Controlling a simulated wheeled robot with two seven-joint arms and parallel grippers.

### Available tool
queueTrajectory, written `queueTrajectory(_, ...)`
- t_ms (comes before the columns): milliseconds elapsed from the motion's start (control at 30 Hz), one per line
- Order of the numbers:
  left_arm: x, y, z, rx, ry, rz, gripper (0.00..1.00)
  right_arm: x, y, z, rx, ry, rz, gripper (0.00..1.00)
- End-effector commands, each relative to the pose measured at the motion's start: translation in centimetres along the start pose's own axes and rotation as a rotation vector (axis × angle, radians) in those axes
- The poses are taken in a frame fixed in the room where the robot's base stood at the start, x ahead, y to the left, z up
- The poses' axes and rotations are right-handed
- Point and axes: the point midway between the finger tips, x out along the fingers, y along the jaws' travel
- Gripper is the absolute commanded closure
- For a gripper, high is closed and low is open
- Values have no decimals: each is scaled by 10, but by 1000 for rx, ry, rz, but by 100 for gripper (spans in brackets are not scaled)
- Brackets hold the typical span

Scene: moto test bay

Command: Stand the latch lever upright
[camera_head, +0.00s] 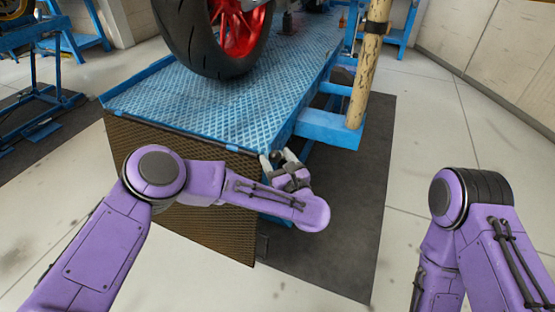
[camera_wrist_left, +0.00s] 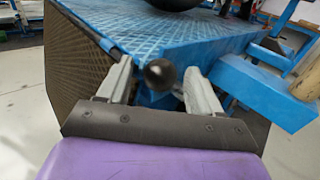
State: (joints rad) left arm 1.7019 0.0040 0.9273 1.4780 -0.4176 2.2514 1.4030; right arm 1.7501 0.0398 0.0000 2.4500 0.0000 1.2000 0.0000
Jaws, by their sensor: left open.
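My left gripper (camera_head: 278,159) is at the front right corner of the blue lift table, beside the mesh panel. In the left wrist view the open gripper (camera_wrist_left: 157,70) has one finger on each side of a dark round knob (camera_wrist_left: 160,75), which looks like the end of the latch lever. A gap shows between the knob and the right finger; whether it touches the left one I cannot tell. The lever's shaft is hidden behind the knob, so its tilt cannot be read. My right gripper is out of view.
The blue lift table (camera_head: 262,98) bears a motorcycle wheel (camera_head: 212,32) with a red rim. A brown mesh panel (camera_head: 150,140) hangs at its front. A worn tan post (camera_head: 364,80) stands on the blue side bracket (camera_head: 328,128). A dark mat (camera_head: 350,240) lies right of the table.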

Motion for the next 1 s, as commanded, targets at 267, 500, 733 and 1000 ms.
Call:
queueTrajectory(267, 0, 0, 0, 1, 0, -1, 61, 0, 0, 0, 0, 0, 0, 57)
queueTrajectory(500, 0, -1, 1, 6, 6, 0, 100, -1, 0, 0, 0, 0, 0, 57)
queueTrajectory(733, 14, -14, 23, 181, 177, 3, 100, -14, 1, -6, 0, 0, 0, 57)
queueTrajectory(1000, 20, -22, 27, 272, 262, -1, 100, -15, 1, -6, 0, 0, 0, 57)
